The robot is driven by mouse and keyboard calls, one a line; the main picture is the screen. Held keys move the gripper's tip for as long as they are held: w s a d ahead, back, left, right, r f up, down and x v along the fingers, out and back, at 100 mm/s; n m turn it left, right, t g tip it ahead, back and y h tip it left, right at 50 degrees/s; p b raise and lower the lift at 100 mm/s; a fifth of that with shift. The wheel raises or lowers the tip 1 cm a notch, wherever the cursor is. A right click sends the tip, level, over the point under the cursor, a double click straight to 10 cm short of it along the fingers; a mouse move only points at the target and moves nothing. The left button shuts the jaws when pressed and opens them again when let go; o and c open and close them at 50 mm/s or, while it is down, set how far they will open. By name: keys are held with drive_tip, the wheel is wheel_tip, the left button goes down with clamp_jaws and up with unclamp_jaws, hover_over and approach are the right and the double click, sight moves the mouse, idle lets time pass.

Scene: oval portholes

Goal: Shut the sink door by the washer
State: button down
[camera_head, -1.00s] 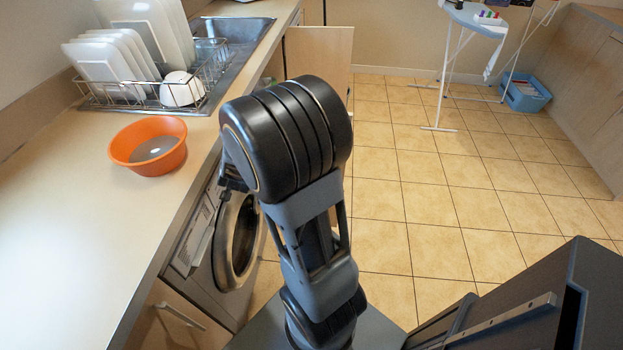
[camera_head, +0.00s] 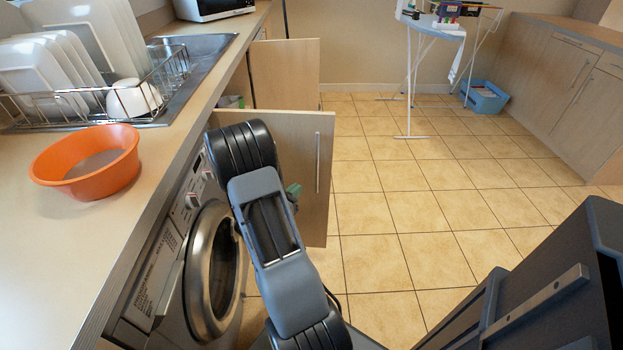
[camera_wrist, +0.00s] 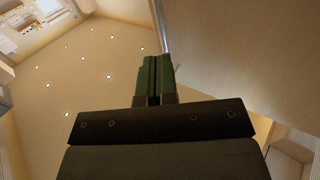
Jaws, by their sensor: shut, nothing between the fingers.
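The sink door by the washer (camera_head: 302,130) stands wide open. It sticks out from under the counter just past the washer (camera_head: 212,270), with its handled face toward me. Its long vertical handle (camera_head: 318,162) is near the free edge. My gripper (camera_head: 293,191) shows only as a green tip beside my arm, on the near side of this door. In the wrist view the green fingers (camera_wrist: 153,78) are together and empty, with a wooden panel (camera_wrist: 235,55) filling the right. I cannot tell if they touch it. My arm hides the door's lower left part.
A second open cabinet door (camera_head: 287,75) stands beyond the first. The counter holds an orange bowl (camera_head: 90,165) and a dish rack (camera_head: 100,95) at the left. The tiled floor (camera_head: 420,200) to the right is clear, up to an ironing board (camera_head: 430,25) and blue basket (camera_head: 486,97).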

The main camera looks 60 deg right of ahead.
drive_tip(key=d, duration=0.8)
drive_tip(key=shift+s+b, duration=0.3)
drive_tip(key=shift+b, duration=0.15)
drive_tip(key=shift+d, duration=0.1)
